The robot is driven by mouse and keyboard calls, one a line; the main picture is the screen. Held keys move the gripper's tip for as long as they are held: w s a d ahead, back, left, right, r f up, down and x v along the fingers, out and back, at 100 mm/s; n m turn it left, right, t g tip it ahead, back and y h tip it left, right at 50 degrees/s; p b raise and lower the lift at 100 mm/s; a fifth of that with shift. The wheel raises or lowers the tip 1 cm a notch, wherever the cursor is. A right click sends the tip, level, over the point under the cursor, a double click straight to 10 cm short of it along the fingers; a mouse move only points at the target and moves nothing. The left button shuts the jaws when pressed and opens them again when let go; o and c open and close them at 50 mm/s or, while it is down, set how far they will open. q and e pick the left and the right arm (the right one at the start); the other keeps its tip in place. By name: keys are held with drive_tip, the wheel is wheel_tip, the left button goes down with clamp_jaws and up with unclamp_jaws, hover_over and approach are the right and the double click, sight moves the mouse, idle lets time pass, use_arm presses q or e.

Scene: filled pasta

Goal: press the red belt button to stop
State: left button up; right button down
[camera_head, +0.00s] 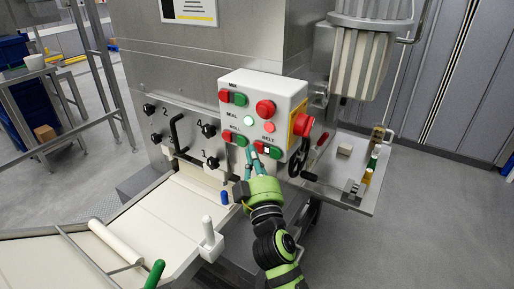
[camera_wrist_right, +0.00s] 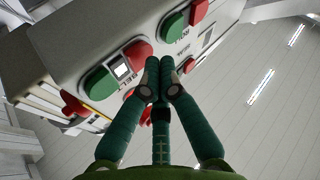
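The red belt button (camera_head: 259,146) is at the lower edge of the white control box, under the BELT label. A white indicator and the green belt button (camera_head: 275,153) sit to its right. My right gripper (camera_head: 249,152) is just below and left of the red button, fingers pointing up at the box. In the wrist view the red belt button (camera_wrist_right: 138,52) shows beside the fingertips (camera_wrist_right: 160,68), which are together and empty. One fingertip is very close to it; I cannot tell whether they touch. The green belt button (camera_wrist_right: 98,83) is farther left there. My left gripper is not in view.
The ROLL red button (camera_head: 228,136) and green button (camera_head: 240,140) are just left of the gripper. A large red emergency button (camera_head: 303,125) is on the box's yellow side plate. A pale conveyor (camera_head: 140,225) lies at lower left. A side shelf (camera_head: 345,185) holds small items.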

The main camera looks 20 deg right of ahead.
drive_tip(key=shift+w+d, duration=0.2)
drive_tip(key=shift+d, duration=0.1)
idle(0.8)
drive_tip(key=shift+a, duration=0.1)
drive_tip(key=shift+s+a, duration=0.5)
drive_tip(key=shift+a, duration=0.05)
